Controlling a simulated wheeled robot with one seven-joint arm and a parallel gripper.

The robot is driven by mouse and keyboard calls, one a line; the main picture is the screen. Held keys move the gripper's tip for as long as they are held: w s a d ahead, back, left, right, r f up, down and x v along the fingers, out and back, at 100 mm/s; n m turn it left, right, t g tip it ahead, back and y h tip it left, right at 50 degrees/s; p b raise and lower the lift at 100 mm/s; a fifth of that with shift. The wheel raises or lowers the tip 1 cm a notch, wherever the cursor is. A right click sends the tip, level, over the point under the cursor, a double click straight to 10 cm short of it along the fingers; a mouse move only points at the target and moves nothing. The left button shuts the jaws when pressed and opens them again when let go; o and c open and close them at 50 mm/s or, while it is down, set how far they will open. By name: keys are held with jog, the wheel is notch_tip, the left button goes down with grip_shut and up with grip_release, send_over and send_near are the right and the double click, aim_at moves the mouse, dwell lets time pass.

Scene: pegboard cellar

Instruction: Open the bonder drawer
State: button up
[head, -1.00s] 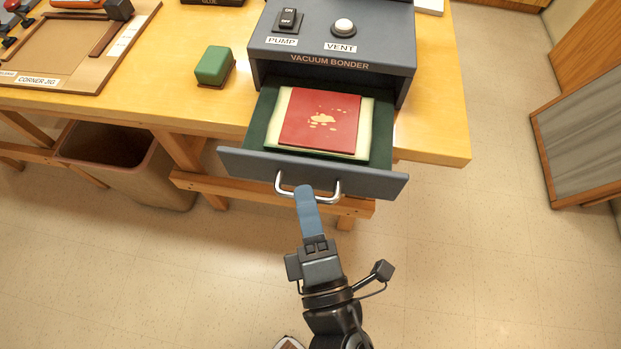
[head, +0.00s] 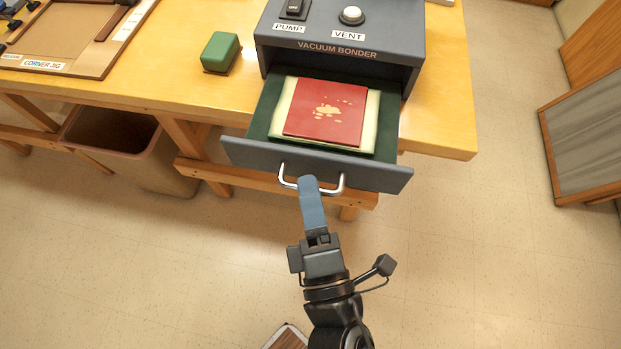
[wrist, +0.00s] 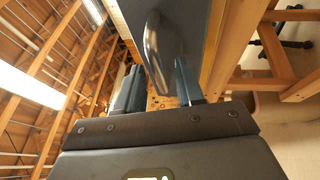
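The vacuum bonder (head: 340,50) is a dark grey box on the table. Its drawer (head: 393,135) stands well out, with a green inside and a grey front. In it a red board with pale blotches (head: 345,97) lies on a cream pad (head: 367,138). The silver handle (head: 337,188) is on the drawer front. My gripper (head: 307,183) is at the handle's middle, with a blue finger over the bar. The exact contact is hard to see.
A green block (head: 221,50) and the corner jig (head: 75,60) are on the table to the left. A bin (head: 125,150) stands under the table. A grey panel in a wooden frame (head: 590,150) is at the right.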

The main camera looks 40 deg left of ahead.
jog(key=b+v, duration=0.1)
jog(key=v, duration=0.6)
jog(key=shift+s+d, duration=0.15)
jog(key=shift+d, duration=0.15)
jog(key=shift+f, duration=0.1)
jog(key=s+d+r+m+t+h, duration=0.1)
jog(key=s+d+r+m+h, duration=0.1)
jog(key=d+m+h, duration=0.3)
jog(key=s+d+r+m+t+h, duration=0.1)
jog(key=s+d+m+h, duration=0.4)
jog(key=d+m, duration=0.9)
jog(key=s+d+r+m+t+h, duration=0.1)
jog(key=s+d+r+m+h, duration=0.2)
jog(key=d+m+h, duration=0.3)
jog(key=d+m, duration=0.4)
jog(key=shift+s+m, duration=0.3)
jog(key=shift+r, duration=0.1)
